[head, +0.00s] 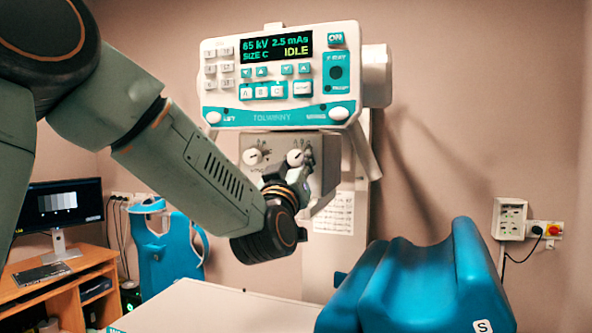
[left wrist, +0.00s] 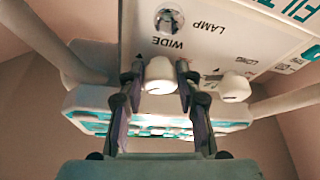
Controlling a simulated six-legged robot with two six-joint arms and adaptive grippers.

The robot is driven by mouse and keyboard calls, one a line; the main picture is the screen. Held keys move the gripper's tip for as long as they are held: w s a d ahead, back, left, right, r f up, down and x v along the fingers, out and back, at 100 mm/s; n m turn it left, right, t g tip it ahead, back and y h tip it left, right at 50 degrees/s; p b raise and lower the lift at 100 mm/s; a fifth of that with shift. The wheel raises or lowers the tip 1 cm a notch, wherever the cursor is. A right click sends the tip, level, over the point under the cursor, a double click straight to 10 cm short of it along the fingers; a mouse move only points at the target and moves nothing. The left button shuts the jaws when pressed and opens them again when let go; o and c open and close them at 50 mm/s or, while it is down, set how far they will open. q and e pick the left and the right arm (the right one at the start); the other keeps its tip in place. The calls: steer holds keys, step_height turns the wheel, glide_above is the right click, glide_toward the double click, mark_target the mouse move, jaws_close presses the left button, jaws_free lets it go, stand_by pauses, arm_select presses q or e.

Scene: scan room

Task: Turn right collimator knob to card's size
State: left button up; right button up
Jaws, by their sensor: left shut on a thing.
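The collimator box (head: 268,150) hangs under the console and has two white knobs on its front. The left knob (head: 252,157) is free. The right knob (head: 294,157) has my left gripper (head: 304,162) at it. In the left wrist view, which is upside down, the right knob (left wrist: 160,76) sits between the two fingers of my left gripper (left wrist: 161,72), shut on it. The left knob (left wrist: 236,88) stands apart, near "LONG"; "WIDE" is by the held knob. A white card (head: 333,212) hangs below the box; its print is too small to read. My right gripper is out of view.
The console display (head: 263,49) reads 65 kV, 2.5 mAs, SIZE C, IDLE. A lamp button (left wrist: 169,20) is on the box. A blue cushioned support (head: 410,285) stands at right and a pale tabletop (head: 215,308) in front. A desk with a monitor (head: 52,205) is at left.

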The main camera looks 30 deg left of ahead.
arm_select(q)
steer(key=shift+d+r+n+g+y+b, duration=0.15)
steer(key=shift+n+y, duration=0.25)
steer(key=shift+n, duration=0.5)
steer(key=shift+a+n+g+y+b, duration=0.1)
steer(key=shift+n+g+y+b, duration=0.25)
steer(key=shift+n, duration=0.85)
steer(key=o, duration=1.2)
steer(key=shift+s, duration=0.2)
steer(key=shift+c, duration=0.2)
steer(key=shift+w, duration=0.15)
steer(key=shift+d, duration=0.1)
